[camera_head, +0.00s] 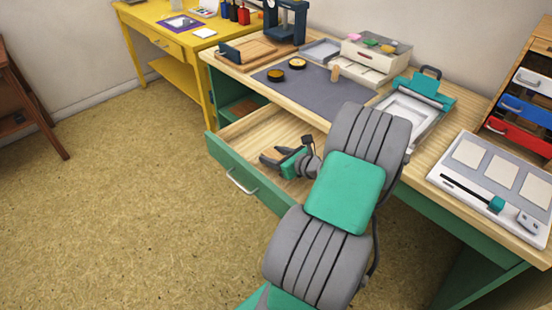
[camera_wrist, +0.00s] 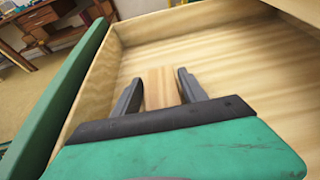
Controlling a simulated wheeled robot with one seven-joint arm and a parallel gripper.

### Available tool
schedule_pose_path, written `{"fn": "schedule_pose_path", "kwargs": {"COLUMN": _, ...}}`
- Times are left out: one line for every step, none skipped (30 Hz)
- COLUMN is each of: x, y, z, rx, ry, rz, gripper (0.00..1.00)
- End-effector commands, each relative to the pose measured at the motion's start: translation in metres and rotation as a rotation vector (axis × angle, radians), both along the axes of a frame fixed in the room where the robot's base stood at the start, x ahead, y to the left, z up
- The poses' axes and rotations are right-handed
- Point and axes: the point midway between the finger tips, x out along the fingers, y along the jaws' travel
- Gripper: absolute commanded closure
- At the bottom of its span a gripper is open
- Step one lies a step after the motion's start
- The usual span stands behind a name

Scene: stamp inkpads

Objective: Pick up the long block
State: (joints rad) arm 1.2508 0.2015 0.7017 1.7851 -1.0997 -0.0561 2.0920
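The long block (camera_wrist: 161,88), a pale wooden piece with a striped grain, lies in the open drawer in the wrist view. Its near end is hidden by my gripper. My gripper (camera_wrist: 160,77) is open, with one dark finger on each side of the block and narrow gaps seeming to remain. In the head view my gripper (camera_head: 270,157) is low inside the drawer (camera_head: 240,137), near its front panel.
The drawer's green front (camera_wrist: 65,95) and wooden side wall stand close to my gripper. On the desk above are a dark mat (camera_head: 312,92) with two round inkpads (camera_head: 287,69), a small wooden stamp (camera_head: 335,73), a teal-framed press (camera_head: 415,97) and a card tray (camera_head: 490,180).

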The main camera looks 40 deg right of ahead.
Motion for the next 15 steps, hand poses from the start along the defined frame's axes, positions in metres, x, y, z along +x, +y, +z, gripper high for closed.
{"fn": "schedule_pose_path", "kwargs": {"x": -0.0001, "y": -0.0001, "z": -0.0001, "rx": 0.000, "ry": 0.000, "rz": 0.000, "gripper": 0.55}}
{"fn": "schedule_pose_path", "kwargs": {"x": -0.0002, "y": -0.0002, "z": 0.0000, "rx": 0.000, "ry": 0.000, "rz": 0.000, "gripper": 0.57}}
{"fn": "schedule_pose_path", "kwargs": {"x": -0.0003, "y": -0.0002, "z": -0.0001, "rx": 0.000, "ry": 0.000, "rz": 0.000, "gripper": 0.61}}
{"fn": "schedule_pose_path", "kwargs": {"x": -0.0003, "y": -0.0002, "z": -0.0001, "rx": 0.000, "ry": 0.000, "rz": 0.000, "gripper": 0.63}}
{"fn": "schedule_pose_path", "kwargs": {"x": -0.0003, "y": -0.0003, "z": -0.0001, "rx": 0.000, "ry": 0.000, "rz": 0.000, "gripper": 0.66}}
{"fn": "schedule_pose_path", "kwargs": {"x": -0.0003, "y": -0.0003, "z": -0.0001, "rx": 0.000, "ry": 0.000, "rz": 0.000, "gripper": 0.69}}
{"fn": "schedule_pose_path", "kwargs": {"x": -0.0004, "y": -0.0003, "z": -0.0002, "rx": 0.000, "ry": 0.000, "rz": -0.001, "gripper": 0.71}}
{"fn": "schedule_pose_path", "kwargs": {"x": -0.0004, "y": -0.0003, "z": -0.0002, "rx": 0.000, "ry": 0.000, "rz": -0.001, "gripper": 0.74}}
{"fn": "schedule_pose_path", "kwargs": {"x": -0.0004, "y": -0.0003, "z": -0.0002, "rx": 0.000, "ry": 0.000, "rz": -0.001, "gripper": 0.77}}
{"fn": "schedule_pose_path", "kwargs": {"x": -0.0004, "y": -0.0003, "z": -0.0002, "rx": 0.000, "ry": 0.000, "rz": -0.001, "gripper": 0.79}}
{"fn": "schedule_pose_path", "kwargs": {"x": -0.0004, "y": -0.0003, "z": -0.0002, "rx": 0.000, "ry": 0.000, "rz": -0.001, "gripper": 0.82}}
{"fn": "schedule_pose_path", "kwargs": {"x": -0.0004, "y": -0.0003, "z": -0.0003, "rx": 0.000, "ry": 0.000, "rz": -0.001, "gripper": 0.85}}
{"fn": "schedule_pose_path", "kwargs": {"x": -0.0004, "y": -0.0003, "z": -0.0003, "rx": 0.000, "ry": 0.000, "rz": -0.001, "gripper": 0.88}}
{"fn": "schedule_pose_path", "kwargs": {"x": -0.0005, "y": -0.0004, "z": -0.0002, "rx": 0.000, "ry": 0.000, "rz": -0.001, "gripper": 0.90}}
{"fn": "schedule_pose_path", "kwargs": {"x": -0.0005, "y": -0.0004, "z": -0.0002, "rx": 0.000, "ry": 0.000, "rz": -0.001, "gripper": 0.93}}
